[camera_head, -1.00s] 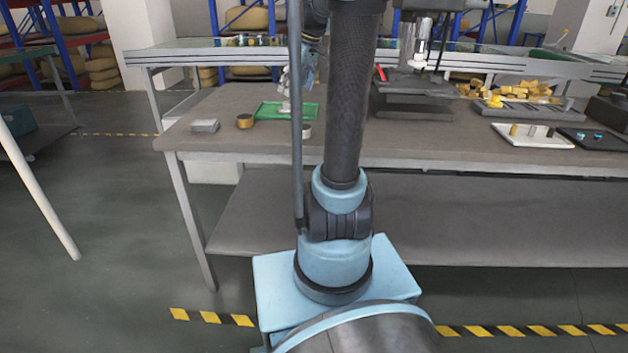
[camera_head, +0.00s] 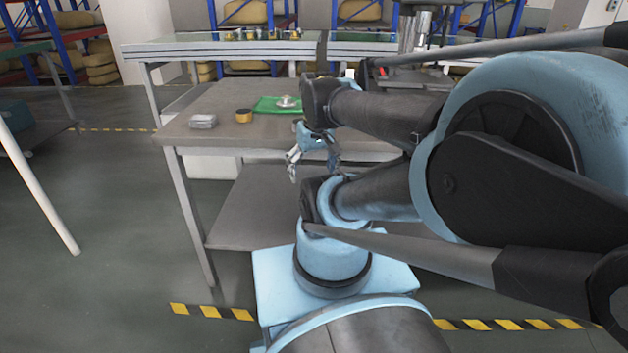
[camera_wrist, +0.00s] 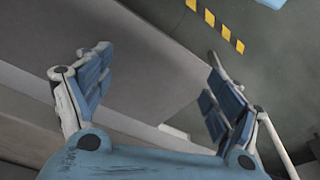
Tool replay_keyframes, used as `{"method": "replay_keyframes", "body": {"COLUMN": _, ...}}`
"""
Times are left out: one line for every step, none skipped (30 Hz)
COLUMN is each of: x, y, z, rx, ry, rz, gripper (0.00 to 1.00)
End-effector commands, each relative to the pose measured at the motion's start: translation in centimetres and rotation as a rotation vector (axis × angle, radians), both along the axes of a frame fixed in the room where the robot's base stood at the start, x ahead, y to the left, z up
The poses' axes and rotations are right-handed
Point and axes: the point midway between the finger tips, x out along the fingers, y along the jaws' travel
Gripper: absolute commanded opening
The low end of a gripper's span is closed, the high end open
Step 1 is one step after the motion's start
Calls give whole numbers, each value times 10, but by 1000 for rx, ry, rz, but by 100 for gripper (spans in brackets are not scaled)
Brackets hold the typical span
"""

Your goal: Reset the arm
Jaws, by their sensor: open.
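My gripper (camera_head: 313,165) hangs in front of the workbench's front edge in the head view, below the tabletop level in the picture. My arm is folded, with its elbow out to the right, and covers much of the right side. In the wrist view my gripper (camera_wrist: 155,90) has its two blue-padded fingers spread wide apart. Nothing is between them; the bench edge and the floor show behind.
The grey workbench (camera_head: 217,103) bears a green mat (camera_head: 267,106) with a small metallic item (camera_head: 288,102) on it, a gold-brown round container (camera_head: 243,116) and a grey block (camera_head: 203,121). My arm hides the bench's right part.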

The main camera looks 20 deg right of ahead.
Motion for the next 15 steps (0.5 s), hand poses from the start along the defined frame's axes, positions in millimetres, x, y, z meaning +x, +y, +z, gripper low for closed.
{"method": "replay_keyframes", "body": {"x": -7, "y": -1, "z": -8, "rx": -3, "ry": 0, "rz": -16, "gripper": 84}}
{"method": "replay_keyframes", "body": {"x": -11, "y": -1, "z": -12, "rx": -4, "ry": 0, "rz": -26, "gripper": 84}}
{"method": "replay_keyframes", "body": {"x": -14, "y": -1, "z": -16, "rx": -6, "ry": 0, "rz": -37, "gripper": 84}}
{"method": "replay_keyframes", "body": {"x": -16, "y": -2, "z": -19, "rx": -8, "ry": 0, "rz": -43, "gripper": 84}}
{"method": "replay_keyframes", "body": {"x": -18, "y": -2, "z": -21, "rx": -9, "ry": -1, "rz": -49, "gripper": 84}}
{"method": "replay_keyframes", "body": {"x": -19, "y": -2, "z": -22, "rx": -9, "ry": -1, "rz": -53, "gripper": 84}}
{"method": "replay_keyframes", "body": {"x": -19, "y": -2, "z": -23, "rx": -9, "ry": -1, "rz": -56, "gripper": 84}}
{"method": "replay_keyframes", "body": {"x": -20, "y": -2, "z": -23, "rx": -9, "ry": -1, "rz": -57, "gripper": 84}}
{"method": "replay_keyframes", "body": {"x": -20, "y": -2, "z": -23, "rx": -10, "ry": -1, "rz": -58, "gripper": 84}}
{"method": "replay_keyframes", "body": {"x": -20, "y": -2, "z": -23, "rx": -10, "ry": -1, "rz": -58, "gripper": 84}}
{"method": "replay_keyframes", "body": {"x": -20, "y": -2, "z": -23, "rx": -9, "ry": -1, "rz": -58, "gripper": 84}}
{"method": "replay_keyframes", "body": {"x": -20, "y": -2, "z": -23, "rx": -9, "ry": -1, "rz": -57, "gripper": 84}}
{"method": "replay_keyframes", "body": {"x": -20, "y": -2, "z": -23, "rx": -9, "ry": -1, "rz": -57, "gripper": 84}}
{"method": "replay_keyframes", "body": {"x": -20, "y": -2, "z": -23, "rx": -9, "ry": -1, "rz": -57, "gripper": 84}}
{"method": "replay_keyframes", "body": {"x": -20, "y": -2, "z": -23, "rx": -9, "ry": -1, "rz": -57, "gripper": 84}}
